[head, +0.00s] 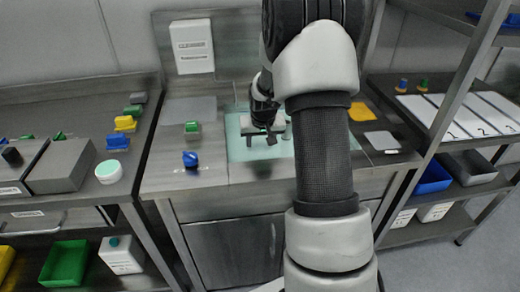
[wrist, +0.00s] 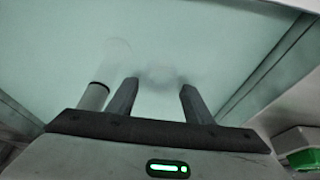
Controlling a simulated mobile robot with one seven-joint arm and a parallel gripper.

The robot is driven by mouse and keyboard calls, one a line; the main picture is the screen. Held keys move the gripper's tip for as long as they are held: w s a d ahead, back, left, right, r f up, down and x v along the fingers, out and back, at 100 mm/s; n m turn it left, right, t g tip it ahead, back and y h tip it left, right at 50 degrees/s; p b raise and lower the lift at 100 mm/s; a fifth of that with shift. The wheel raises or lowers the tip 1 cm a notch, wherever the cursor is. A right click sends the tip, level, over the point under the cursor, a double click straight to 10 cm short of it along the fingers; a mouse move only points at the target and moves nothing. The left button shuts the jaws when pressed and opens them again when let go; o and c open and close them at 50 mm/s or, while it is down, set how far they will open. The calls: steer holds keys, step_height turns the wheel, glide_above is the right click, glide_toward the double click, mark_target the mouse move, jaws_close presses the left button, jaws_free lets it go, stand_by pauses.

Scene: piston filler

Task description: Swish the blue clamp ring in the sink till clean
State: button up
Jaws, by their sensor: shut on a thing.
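The sink (head: 240,150) is a pale green-blue basin in the middle counter. My gripper (head: 270,138) is down over it in the head view. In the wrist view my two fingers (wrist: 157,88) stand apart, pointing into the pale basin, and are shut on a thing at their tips. Only a faint grey blur shows between and beyond the tips, so the blue clamp ring's shape, colour and any dirt on it cannot be made out. A pale cylinder (wrist: 95,92) stands just left of the fingers.
A blue piece (head: 190,159) and a green piece (head: 192,127) stand on the counter left of the sink. A yellow sponge-like pad (head: 361,111) and a grey plate (head: 381,140) lie to its right. The sink's edge (wrist: 268,65) runs close at right in the wrist view.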

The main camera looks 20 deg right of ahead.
steer(key=shift+w+d, duration=0.15)
steer(key=shift+w, duration=0.35)
steer(key=shift+s, duration=0.15)
steer(key=shift+s+a, duration=0.2)
steer(key=shift+s, duration=0.3)
steer(key=shift+s+a, duration=0.15)
steer(key=shift+s, duration=0.35)
steer(key=shift+w, duration=0.15)
steer(key=shift+w+d, duration=0.15)
steer(key=shift+w, duration=0.25)
step_height(320, 180, up, 10)
steer(key=p, duration=0.6)
stand_by(0.3)
steer(key=shift+r, duration=0.1)
stand_by(0.9)
